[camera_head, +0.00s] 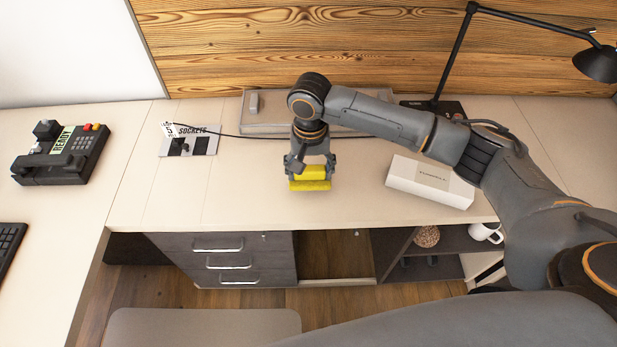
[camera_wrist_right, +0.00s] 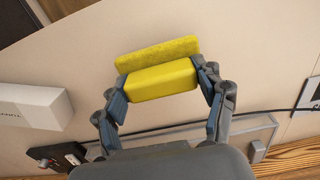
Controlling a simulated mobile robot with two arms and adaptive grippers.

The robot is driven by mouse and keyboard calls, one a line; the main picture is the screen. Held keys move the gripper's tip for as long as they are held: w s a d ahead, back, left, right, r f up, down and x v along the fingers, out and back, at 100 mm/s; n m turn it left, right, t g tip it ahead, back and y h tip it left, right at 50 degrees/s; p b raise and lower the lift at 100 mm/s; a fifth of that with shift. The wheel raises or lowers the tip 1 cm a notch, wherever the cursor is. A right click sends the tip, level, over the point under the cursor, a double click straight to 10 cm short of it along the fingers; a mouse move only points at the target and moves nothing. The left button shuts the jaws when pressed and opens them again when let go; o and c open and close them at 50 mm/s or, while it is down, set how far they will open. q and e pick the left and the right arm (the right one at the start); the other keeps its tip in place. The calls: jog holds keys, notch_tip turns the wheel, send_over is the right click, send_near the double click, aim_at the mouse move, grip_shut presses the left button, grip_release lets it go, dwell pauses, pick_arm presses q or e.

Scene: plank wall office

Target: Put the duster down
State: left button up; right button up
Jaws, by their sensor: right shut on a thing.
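The duster (camera_head: 309,172) is a yellow block with a yellow pad along its lower side, seen over the desk (camera_head: 240,200) in the head view. My right gripper (camera_head: 310,166) is shut on its block part from both sides. In the right wrist view the duster (camera_wrist_right: 160,80) sits between the fingertips of my right gripper (camera_wrist_right: 161,88), with the pad beyond the block. The duster is at or just above the desk top; I cannot tell whether it touches. My left gripper is not in view.
A white box (camera_head: 430,181) lies to the right of the duster. A grey tray (camera_head: 260,112) is behind, with a cable in front. A socket plate (camera_head: 200,143) and a telephone (camera_head: 62,153) are left. A lamp (camera_head: 455,60) stands back right.

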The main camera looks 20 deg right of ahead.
aim_at(308, 179)
jog(key=shift+w+f, duration=0.15)
jog(key=shift+f, duration=0.8)
jog(key=shift+w+f, duration=0.1)
jog(key=shift+f, duration=0.8)
jog(key=shift+a+f, duration=0.1)
jog(key=o, duration=1.3)
notch_tip(308, 179, up, 12)
jog(key=shift+r, duration=0.15)
